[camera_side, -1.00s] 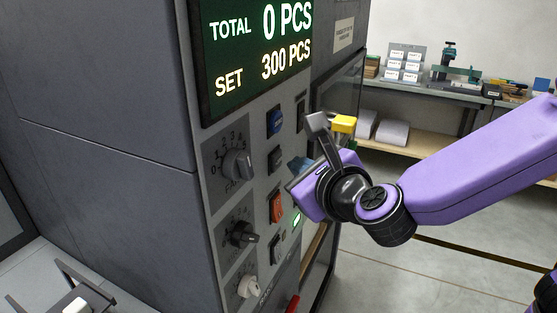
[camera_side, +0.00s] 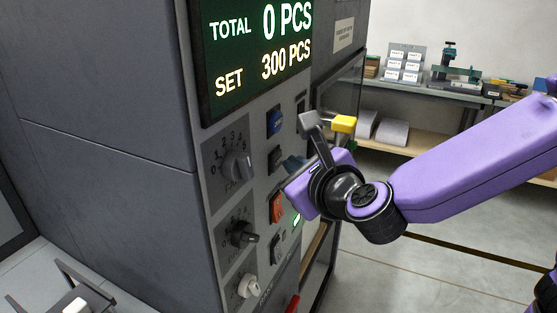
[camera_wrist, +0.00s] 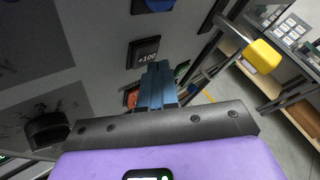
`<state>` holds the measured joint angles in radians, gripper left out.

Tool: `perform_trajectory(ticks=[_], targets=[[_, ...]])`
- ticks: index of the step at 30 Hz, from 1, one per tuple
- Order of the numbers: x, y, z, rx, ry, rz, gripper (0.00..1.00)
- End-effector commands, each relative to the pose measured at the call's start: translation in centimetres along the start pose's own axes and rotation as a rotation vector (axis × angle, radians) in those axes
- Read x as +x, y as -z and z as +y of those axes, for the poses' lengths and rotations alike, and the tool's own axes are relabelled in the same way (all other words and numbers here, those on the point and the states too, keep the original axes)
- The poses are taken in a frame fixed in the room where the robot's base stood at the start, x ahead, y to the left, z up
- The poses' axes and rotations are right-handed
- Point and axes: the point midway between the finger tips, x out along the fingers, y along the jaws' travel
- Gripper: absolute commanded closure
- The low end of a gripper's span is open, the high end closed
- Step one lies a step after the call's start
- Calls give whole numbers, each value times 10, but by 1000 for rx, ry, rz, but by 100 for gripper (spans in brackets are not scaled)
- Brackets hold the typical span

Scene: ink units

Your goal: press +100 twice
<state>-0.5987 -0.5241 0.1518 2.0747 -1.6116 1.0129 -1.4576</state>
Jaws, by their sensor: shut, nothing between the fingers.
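The dark square +100 button (camera_wrist: 145,52) sits on the grey control panel, with its label readable in the wrist view. In the side view it appears to be the dark button (camera_side: 275,159) below a blue one. My gripper (camera_wrist: 157,72) is shut and empty, its blue fingertips together just below the +100 label in the picture. In the side view the fingertips (camera_side: 287,164) are close to the panel beside the dark button. I cannot tell whether they touch it. The display (camera_side: 258,50) reads TOTAL 0 PCS and SET 300 PCS.
A blue button (camera_side: 275,122) is above and an orange rocker (camera_side: 277,207) below, partly hidden by my fingers in the wrist view. Knobs (camera_side: 238,165) line the panel's left. A yellow-ended handle (camera_side: 343,124) sticks out to the right, close to my wrist.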

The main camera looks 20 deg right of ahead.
Motion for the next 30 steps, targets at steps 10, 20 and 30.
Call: perform_trajectory(ticks=[10, 20, 30], targets=[[2, -2, 2, 0, 0, 0, 100], [5, -4, 3, 1, 0, 0, 100], [6, -5, 4, 0, 0, 0, 100]])
